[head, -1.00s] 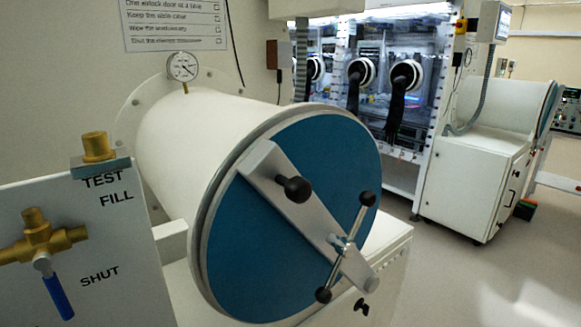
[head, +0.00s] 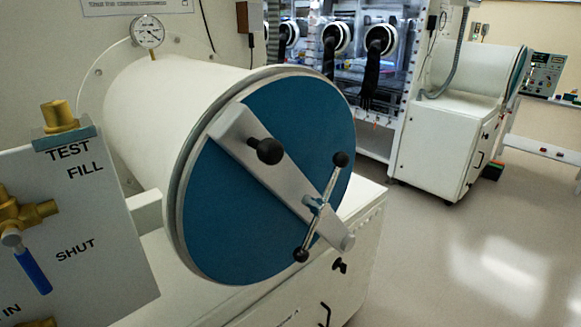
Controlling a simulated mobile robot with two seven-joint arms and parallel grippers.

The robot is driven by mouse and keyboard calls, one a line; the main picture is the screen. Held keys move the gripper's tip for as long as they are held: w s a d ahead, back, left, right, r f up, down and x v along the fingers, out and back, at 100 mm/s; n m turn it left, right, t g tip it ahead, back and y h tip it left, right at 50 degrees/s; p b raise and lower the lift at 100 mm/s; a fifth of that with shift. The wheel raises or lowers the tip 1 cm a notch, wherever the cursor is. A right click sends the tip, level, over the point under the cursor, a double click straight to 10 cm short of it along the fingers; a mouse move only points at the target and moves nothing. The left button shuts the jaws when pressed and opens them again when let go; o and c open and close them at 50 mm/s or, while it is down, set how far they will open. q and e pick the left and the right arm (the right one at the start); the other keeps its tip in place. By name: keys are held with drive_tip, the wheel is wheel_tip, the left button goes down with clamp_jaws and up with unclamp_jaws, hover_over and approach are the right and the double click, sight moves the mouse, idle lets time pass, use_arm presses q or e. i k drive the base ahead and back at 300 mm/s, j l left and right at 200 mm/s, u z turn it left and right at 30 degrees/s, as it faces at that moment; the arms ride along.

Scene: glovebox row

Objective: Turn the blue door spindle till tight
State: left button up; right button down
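The blue round door (head: 225,215) closes the near end of a white cylindrical airlock chamber (head: 165,110). A grey bar (head: 238,140) runs slantwise across the door from upper left to lower right, with a black knob (head: 265,151) on it. The spindle (head: 314,204) sits on the bar's lower right part. Its metal cross handle slants from a black ball at upper right (head: 340,159) to a black ball at lower left (head: 300,254). Neither of my grippers shows in the head view.
A panel (head: 85,250) with brass valves and a blue lever (head: 33,270) stands at the near left. A gauge (head: 148,32) sits above the chamber. A glovebox (head: 350,70) and a second white airlock cabinet (head: 440,140) stand behind. The floor (head: 450,240) at right is clear.

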sight(320, 207)
drive_tip(key=k+l+z, duration=0.2)
drive_tip(key=l, duration=0.65)
drive_tip(key=l+z, duration=0.2)
drive_tip(key=l, duration=0.6)
